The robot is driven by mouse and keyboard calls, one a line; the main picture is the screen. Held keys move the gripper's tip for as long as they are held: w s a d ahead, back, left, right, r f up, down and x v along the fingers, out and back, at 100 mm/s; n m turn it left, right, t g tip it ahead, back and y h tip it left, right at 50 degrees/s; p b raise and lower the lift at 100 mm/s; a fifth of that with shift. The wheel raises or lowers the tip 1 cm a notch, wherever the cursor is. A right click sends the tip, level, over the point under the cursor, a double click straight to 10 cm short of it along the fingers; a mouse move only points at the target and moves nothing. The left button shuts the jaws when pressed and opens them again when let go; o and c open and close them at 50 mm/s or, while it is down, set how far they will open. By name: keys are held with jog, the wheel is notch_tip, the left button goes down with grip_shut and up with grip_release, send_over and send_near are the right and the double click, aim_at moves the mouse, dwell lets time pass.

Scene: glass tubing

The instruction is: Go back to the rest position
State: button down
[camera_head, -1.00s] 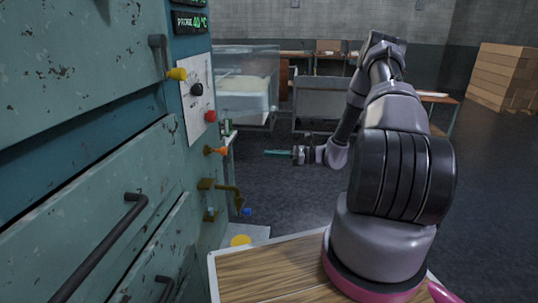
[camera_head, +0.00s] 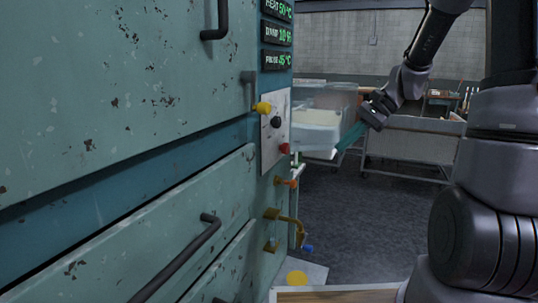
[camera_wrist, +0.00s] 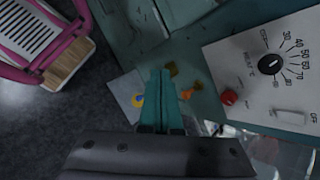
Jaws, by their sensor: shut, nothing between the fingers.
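My gripper (camera_head: 350,137) is raised in front of the pale tub at the back in the head view, to the right of the green cabinet. Its teal fingers are together with nothing between them. In the wrist view the shut fingers of my gripper (camera_wrist: 162,75) point toward the lower part of the cabinet front. The cabinet (camera_head: 140,90) is worn green metal and fills the left side of the head view.
Handles (camera_head: 185,255), an orange valve (camera_head: 290,183) and a brass pipe (camera_head: 285,217) stick out. A tub (camera_head: 325,120) and a cart (camera_head: 410,145) stand behind. Dark floor between is clear.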

jog(key=s+d+r+n+t+h, duration=0.2)
jog(key=s+r+n+t+h, duration=0.1)
jog(key=s+r, duration=0.4)
jog(key=s+d+r+n+t+h, duration=0.1)
jog(key=s+r+n+t+h, duration=0.1)
jog(key=s+r, duration=0.5)
jog(key=s+t+h, duration=0.1)
jog(key=s+t, duration=0.1)
jog(key=shift+s+d+r+n, duration=0.15)
jog(key=shift+s+d+n, duration=0.2)
jog(key=shift+n, duration=0.05)
